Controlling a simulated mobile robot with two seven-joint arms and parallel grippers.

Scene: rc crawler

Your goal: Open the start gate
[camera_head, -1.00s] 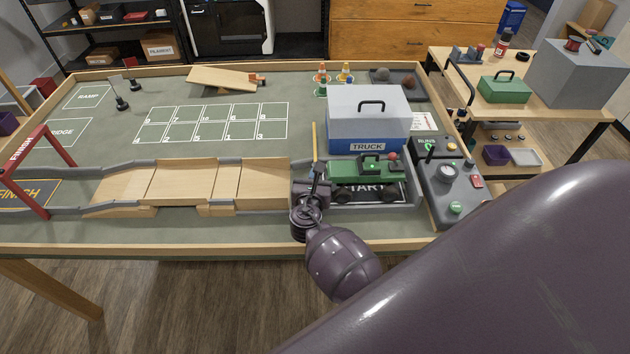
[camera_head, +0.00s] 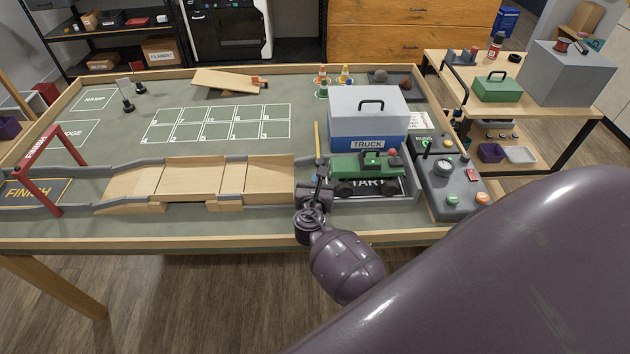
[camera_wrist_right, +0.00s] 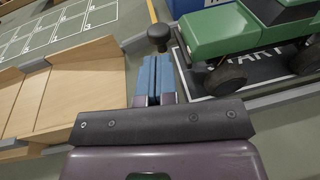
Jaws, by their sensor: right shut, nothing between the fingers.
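The start gate appears as a thin yellow upright bar (camera_head: 317,138) at the left end of the start bay; a dark round knob (camera_wrist_right: 158,33) stands near its foot in the right wrist view. My right gripper (camera_head: 321,172) is beside the gate, low over the track. Its blue fingertips (camera_wrist_right: 155,62) are together and empty, just short of the knob; I cannot tell whether they touch it. The green crawler (camera_head: 352,168) stands on the START mat (camera_wrist_right: 248,72), right of the gripper. My left gripper is out of view.
Wooden ramps (camera_head: 190,180) run left from the gate to the red finish arch (camera_head: 50,150). The blue and grey truck box (camera_head: 368,130) stands behind the crawler. A control console (camera_head: 447,185) is to the right. Grey rails edge the track.

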